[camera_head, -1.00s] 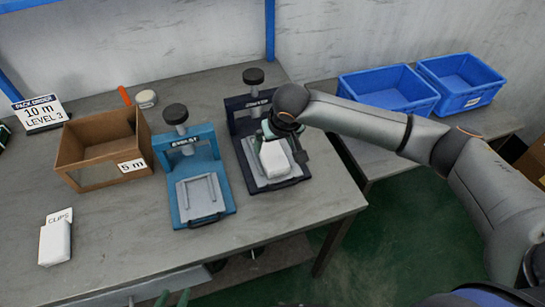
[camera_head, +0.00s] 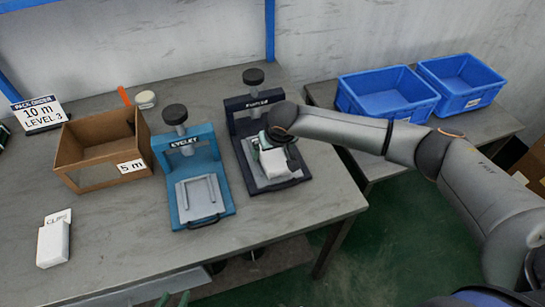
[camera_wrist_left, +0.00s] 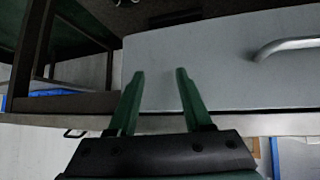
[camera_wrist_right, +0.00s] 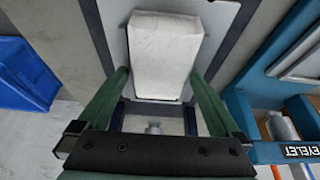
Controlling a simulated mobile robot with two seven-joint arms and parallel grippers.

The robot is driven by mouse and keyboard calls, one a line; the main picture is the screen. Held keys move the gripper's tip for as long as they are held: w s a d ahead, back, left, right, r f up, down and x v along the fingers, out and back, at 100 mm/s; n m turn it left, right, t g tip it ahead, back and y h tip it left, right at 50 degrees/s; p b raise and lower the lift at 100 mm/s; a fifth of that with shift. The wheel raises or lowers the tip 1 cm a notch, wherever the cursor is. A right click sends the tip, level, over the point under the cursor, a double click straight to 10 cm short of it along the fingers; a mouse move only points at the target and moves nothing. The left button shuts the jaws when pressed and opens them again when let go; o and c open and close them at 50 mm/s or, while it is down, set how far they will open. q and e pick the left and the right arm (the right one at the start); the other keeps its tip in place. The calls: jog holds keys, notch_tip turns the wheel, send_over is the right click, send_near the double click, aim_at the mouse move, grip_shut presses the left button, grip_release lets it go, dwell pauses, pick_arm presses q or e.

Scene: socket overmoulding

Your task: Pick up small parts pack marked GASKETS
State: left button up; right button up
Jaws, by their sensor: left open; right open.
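A white pack (camera_head: 275,164) lies on the plate of the dark press (camera_head: 262,113); no lettering on it is readable. My right gripper (camera_head: 268,146) is over its far part in the head view. In the right wrist view, the open fingers of my right gripper (camera_wrist_right: 160,76) stand at either side of the white pack (camera_wrist_right: 164,50), with gaps showing. Another white pack (camera_head: 53,245) with a partly readable card, CLIPS, stands at the table's left. My left gripper (camera_wrist_left: 158,72) is open and empty at the table's edge.
A teal press (camera_head: 197,165) marked EYELET stands beside the dark press. A cardboard box (camera_head: 90,177) marked 5 m and a sign (camera_head: 40,113) reading 10 m LEVEL 3 are left. Two blue bins (camera_head: 388,92) (camera_head: 462,80) stand on the right table.

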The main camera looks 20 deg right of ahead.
jog(key=c, duration=1.3)
jog(key=shift+o, duration=0.2)
